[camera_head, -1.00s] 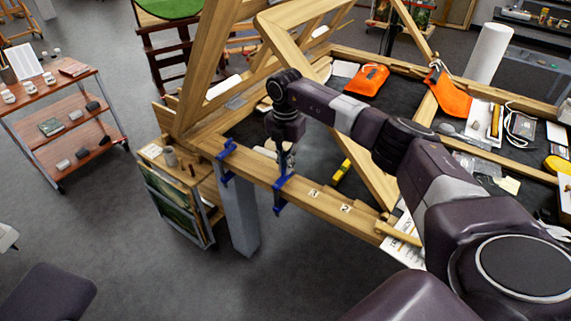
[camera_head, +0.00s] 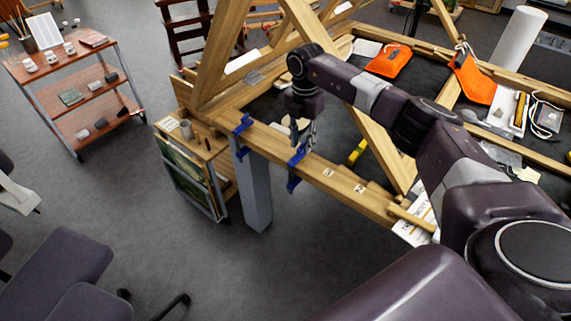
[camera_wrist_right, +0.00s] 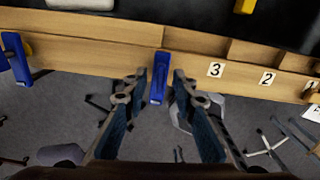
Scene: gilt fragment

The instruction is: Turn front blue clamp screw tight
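A blue clamp (camera_head: 295,169) grips the front beam of the wooden frame (camera_head: 345,184). It also shows upright in the right wrist view (camera_wrist_right: 159,82), centred between my fingers. My right gripper (camera_head: 303,143) points down just above this clamp. Its two fingers are apart, one on each side of the clamp in the wrist view, and I see no clear contact. A second blue clamp (camera_head: 240,136) sits farther left on the beam; it shows in the wrist view too (camera_wrist_right: 18,58). The clamp screw cannot be made out clearly. My left gripper is out of view.
Number labels (camera_wrist_right: 215,69) mark the beam right of the clamp. Orange pouches (camera_head: 389,60) and papers lie on the dark bench surface behind. A small cabinet (camera_head: 190,165) stands left of the beam leg, a wooden cart (camera_head: 75,85) farther left. Office chairs (camera_head: 70,260) stand lower left.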

